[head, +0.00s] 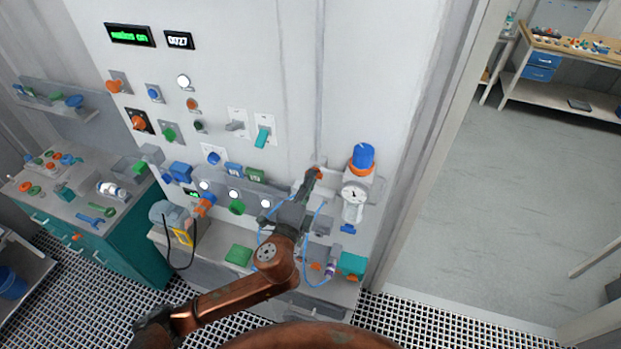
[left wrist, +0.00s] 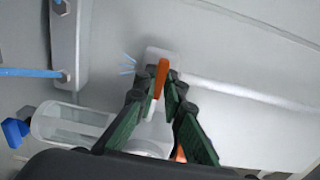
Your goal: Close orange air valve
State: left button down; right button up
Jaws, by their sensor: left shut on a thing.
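The orange air valve (head: 319,174) is on the wall panel, just left of the blue-topped regulator with a round gauge. Its thin orange handle (left wrist: 161,76) shows in the left wrist view, upright between the fingertips. My left gripper (head: 311,176) reaches up to it from below. In the left wrist view the fingertips (left wrist: 160,88) are shut on the handle from both sides. The valve's body is mostly hidden behind the fingers. My right gripper is not in view.
The regulator (head: 356,185) stands close to the right of the gripper. Short light blue streaks (left wrist: 127,65) show beside the valve in the left wrist view. A shelf (head: 334,292) with a teal box (head: 352,264) is below. Open floor (head: 470,210) lies beyond the doorway at right.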

pick_arm(q)
jog(key=c, duration=2.1)
grip_release()
jog(key=shift+o, duration=0.4)
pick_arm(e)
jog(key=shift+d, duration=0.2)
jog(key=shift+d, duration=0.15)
pick_arm(q)
jog(key=v, duration=1.2)
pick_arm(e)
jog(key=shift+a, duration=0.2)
